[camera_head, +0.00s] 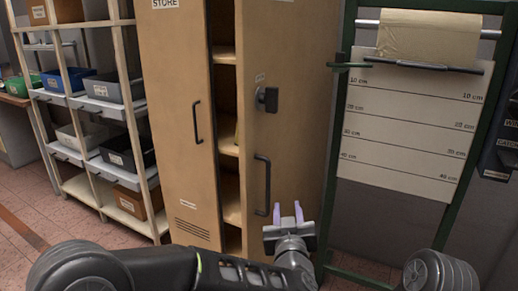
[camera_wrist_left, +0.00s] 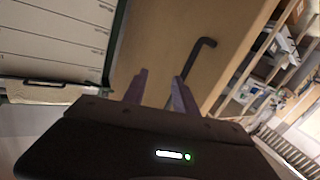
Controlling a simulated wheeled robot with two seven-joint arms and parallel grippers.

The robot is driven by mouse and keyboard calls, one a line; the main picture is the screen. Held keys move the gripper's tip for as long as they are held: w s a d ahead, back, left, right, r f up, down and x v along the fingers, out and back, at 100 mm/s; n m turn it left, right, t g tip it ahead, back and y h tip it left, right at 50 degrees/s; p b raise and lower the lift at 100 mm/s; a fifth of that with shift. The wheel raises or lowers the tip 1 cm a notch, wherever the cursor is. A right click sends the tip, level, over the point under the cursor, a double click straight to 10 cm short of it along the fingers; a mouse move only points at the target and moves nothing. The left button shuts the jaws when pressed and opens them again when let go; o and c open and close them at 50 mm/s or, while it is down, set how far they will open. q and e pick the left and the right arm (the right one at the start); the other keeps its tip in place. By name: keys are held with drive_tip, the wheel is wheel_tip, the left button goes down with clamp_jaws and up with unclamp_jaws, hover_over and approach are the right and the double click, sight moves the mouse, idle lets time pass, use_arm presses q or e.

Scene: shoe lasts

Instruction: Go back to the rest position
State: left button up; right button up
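My left gripper (camera_head: 288,212) reaches forward in the head view, in front of the right door of the tall wooden store cabinet (camera_head: 172,60). Its two purple fingers are apart with nothing between them. In the left wrist view the gripper (camera_wrist_left: 158,90) also shows spread, empty fingers. The cabinet's right door (camera_head: 285,90) stands partly open, with shelves showing in the gap. Its dark handle (camera_head: 262,185) is close to the left of the fingertips in the head view; I cannot tell whether they touch. The handle (camera_wrist_left: 192,62) also shows beyond the fingers in the left wrist view. My right gripper is out of view.
A shelf rack (camera_head: 122,80) with several bins stands left of the cabinet. A green frame (camera_head: 335,150) with a paper roll (camera_head: 425,35) and a measuring sheet (camera_head: 405,125) stands on the right. Brick-patterned floor (camera_head: 30,200) is open at the left.

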use_arm(q)
drive_tip(key=s+d+f+m+g+h+p, duration=0.1)
drive_tip(key=s+f+g+h, duration=0.15)
drive_tip(key=f, duration=0.55)
drive_tip(key=s+d+f+m+g+h+p, duration=0.1)
drive_tip(key=s+d+f+g+h, duration=0.15)
drive_tip(key=f, duration=0.55)
drive_tip(key=s+a+f+g+p, duration=0.2)
drive_tip(key=s+a+f+g, duration=0.35)
drive_tip(key=s+f, duration=0.35)
drive_tip(key=s+a+f+n+g+p, duration=0.1)
drive_tip(key=s+a+f+g, duration=0.1)
drive_tip(key=s+a+f, duration=0.2)
drive_tip(key=s+a+f+n+g+y+p, duration=0.1)
drive_tip(key=s+a+f, duration=0.3)
drive_tip(key=s, duration=0.5)
drive_tip(key=s+a+f+n+g+y+p, duration=0.1)
drive_tip(key=s+a+f+g+p, duration=0.2)
drive_tip(key=s+a, duration=0.3)
drive_tip(key=shift+s+f, duration=0.4)
drive_tip(key=shift+s, duration=0.2)
drive_tip(key=shift+a, duration=0.15)
